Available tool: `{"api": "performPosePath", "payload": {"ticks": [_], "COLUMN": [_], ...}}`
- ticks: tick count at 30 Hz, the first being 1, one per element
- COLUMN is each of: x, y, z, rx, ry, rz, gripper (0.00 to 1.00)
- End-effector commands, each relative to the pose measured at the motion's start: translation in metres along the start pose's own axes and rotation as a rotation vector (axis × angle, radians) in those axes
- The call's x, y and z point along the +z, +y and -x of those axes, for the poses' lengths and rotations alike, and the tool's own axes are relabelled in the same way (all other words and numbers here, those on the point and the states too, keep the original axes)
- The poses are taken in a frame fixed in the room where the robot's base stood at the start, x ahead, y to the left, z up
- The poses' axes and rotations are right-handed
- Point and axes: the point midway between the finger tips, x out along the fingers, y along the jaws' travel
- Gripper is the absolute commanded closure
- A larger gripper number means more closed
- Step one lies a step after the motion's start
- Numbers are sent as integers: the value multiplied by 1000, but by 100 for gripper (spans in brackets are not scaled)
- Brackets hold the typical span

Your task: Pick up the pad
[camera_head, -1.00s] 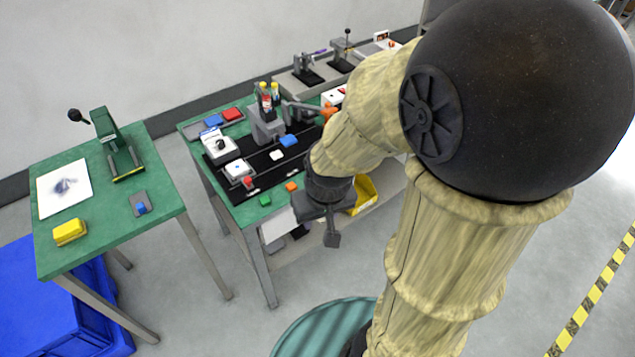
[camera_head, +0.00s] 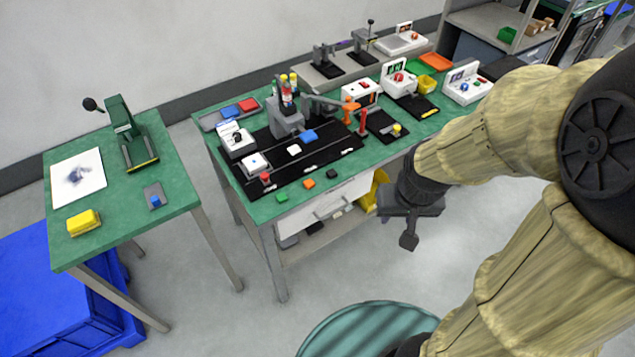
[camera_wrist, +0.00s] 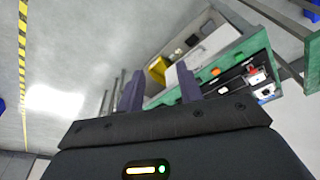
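I cannot tell for sure which thing is the pad. Candidates are a small white piece (camera_head: 294,150) and a blue piece (camera_head: 309,136) on the black mat of the green bench, and a yellow block (camera_head: 84,223) on the left table. My gripper (camera_head: 410,235) hangs over the floor in front of the bench, to the right of the drawer, away from all of these. In the wrist view my gripper (camera_wrist: 160,90) has its two dark fingers apart with nothing between them.
The green bench (camera_head: 370,152) carries small devices, bottles and coloured blocks. A left table (camera_head: 125,190) holds a green press (camera_head: 132,140) and a white sheet (camera_head: 76,180). A yellow bin (camera_head: 372,190) is under the bench. Floor between the tables is clear.

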Motion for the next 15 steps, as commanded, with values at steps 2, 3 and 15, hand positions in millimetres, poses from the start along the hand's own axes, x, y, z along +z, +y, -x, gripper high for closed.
{"api": "performPosePath", "payload": {"ticks": [2, 3, 15], "x": [0, 0, -21], "y": [0, 0, 7], "z": [0, 0, -44], "rx": [0, 0, 20], "ry": [0, 0, 87], "rz": [0, 0, 94], "gripper": [64, 64, 47]}}
